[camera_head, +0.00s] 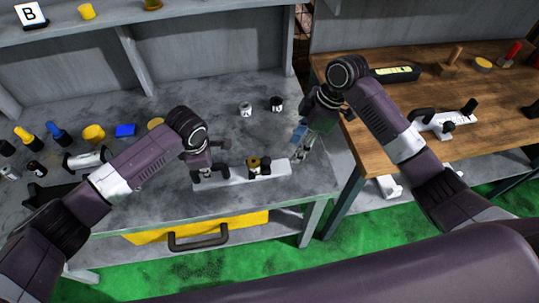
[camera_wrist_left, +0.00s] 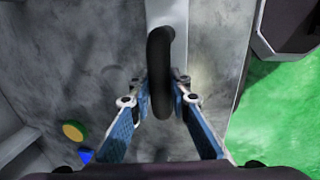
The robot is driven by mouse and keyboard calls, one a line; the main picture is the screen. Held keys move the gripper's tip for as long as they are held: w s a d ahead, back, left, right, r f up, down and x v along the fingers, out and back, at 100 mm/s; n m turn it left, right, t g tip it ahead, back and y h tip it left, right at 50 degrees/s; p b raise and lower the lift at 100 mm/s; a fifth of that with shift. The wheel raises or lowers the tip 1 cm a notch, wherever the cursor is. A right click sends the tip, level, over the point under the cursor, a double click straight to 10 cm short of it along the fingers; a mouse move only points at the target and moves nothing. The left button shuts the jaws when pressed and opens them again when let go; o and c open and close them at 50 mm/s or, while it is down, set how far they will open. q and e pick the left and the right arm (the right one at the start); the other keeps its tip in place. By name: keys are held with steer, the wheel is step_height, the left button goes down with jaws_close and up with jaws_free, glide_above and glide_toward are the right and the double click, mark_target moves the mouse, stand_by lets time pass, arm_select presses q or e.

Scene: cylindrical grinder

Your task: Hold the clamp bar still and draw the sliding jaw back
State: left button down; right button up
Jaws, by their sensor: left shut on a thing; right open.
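The clamp bar (camera_head: 225,176) is a pale bar lying on the grey bench near its front edge. A black curved handle stands at its left end; a dark sliding jaw with a brassy top (camera_head: 259,166) sits right of its middle. My left gripper (camera_head: 207,168) is at the left end. In the left wrist view my left gripper (camera_wrist_left: 160,85) has its blue-padded fingers shut on the black handle (camera_wrist_left: 160,60), and the pale bar (camera_wrist_left: 167,14) runs away from it. My right gripper (camera_head: 301,142) is open and empty, beyond the bar's right end, apart from the jaw.
Two small jars (camera_head: 246,109) stand behind the bar. A blue block (camera_head: 125,130), a yellow cylinder (camera_head: 93,133) and several tools lie at the left. A wooden table (camera_head: 385,158) at the right bears another pale clamp-like piece (camera_head: 437,122). A yellow drawer (camera_head: 150,236) is below the bench.

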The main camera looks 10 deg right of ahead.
mark_target(267, 160)
step_height(267, 160, up, 3)
steer(key=w+a, duration=0.2)
steer(key=a, duration=0.1)
steer(key=shift+t+y, duration=0.3)
steer(key=x, duration=1.1)
steer(key=shift+w+f, duration=0.25)
steer(key=shift+f, duration=0.05)
jaws_close()
